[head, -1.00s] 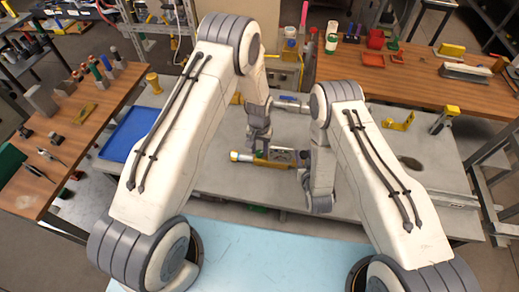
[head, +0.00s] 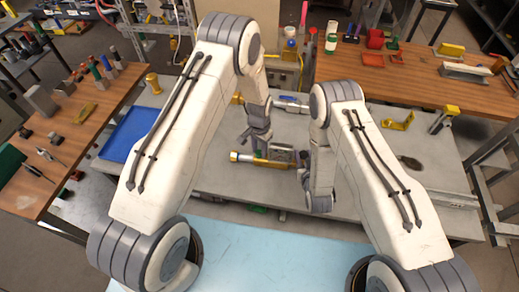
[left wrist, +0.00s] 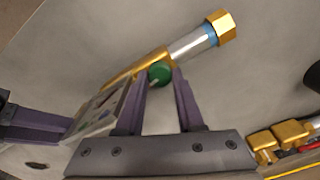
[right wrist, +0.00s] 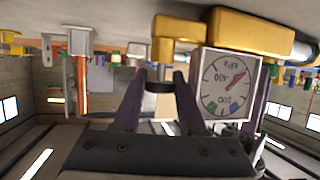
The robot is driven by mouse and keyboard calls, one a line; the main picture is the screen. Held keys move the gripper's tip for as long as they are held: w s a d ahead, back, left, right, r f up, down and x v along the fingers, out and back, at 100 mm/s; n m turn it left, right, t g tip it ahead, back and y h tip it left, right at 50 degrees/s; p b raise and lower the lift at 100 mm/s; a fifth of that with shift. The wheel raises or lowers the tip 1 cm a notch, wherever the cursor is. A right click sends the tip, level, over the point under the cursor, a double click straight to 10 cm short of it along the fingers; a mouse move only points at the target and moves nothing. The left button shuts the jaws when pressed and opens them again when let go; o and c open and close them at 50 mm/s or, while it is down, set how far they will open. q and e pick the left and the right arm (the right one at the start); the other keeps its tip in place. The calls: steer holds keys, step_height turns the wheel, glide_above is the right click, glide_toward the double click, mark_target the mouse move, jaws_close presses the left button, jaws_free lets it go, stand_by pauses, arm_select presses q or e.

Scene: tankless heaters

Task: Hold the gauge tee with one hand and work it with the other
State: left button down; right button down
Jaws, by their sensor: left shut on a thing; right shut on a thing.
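The gauge tee (head: 245,157) is a brass fitting with a silver pipe length, a blue band and a hex end. It lies roughly level above the grey bench in the head view. In the left wrist view its brass body (left wrist: 140,72) slants up to the right. My left gripper (left wrist: 160,80) is shut on its small green knob (left wrist: 159,73). The square white dial gauge (right wrist: 228,85) shows in the right wrist view, beside my right gripper (right wrist: 160,80). That gripper is shut on the tee's stub below the brass body (right wrist: 180,35). In the head view the right fingertips are mostly hidden.
A blue tray (head: 130,132) lies at the bench's left. Yellow brackets (head: 398,121) and a clamp (head: 444,119) stand at the right. Wooden tables (head: 100,110) with tools flank the bench. The front of the bench is mostly clear.

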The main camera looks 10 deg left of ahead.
mark_target(260, 152)
arm_select(q)
steer(key=c, duration=0.5)
jaws_free()
step_height(260, 152, up, 7)
steer(key=shift+w+f, duration=0.1)
steer(key=shift+f, duration=0.1)
arm_select(e)
steer(key=shift+a, duration=0.1)
arm_select(q)
steer(key=shift+r, duration=0.8)
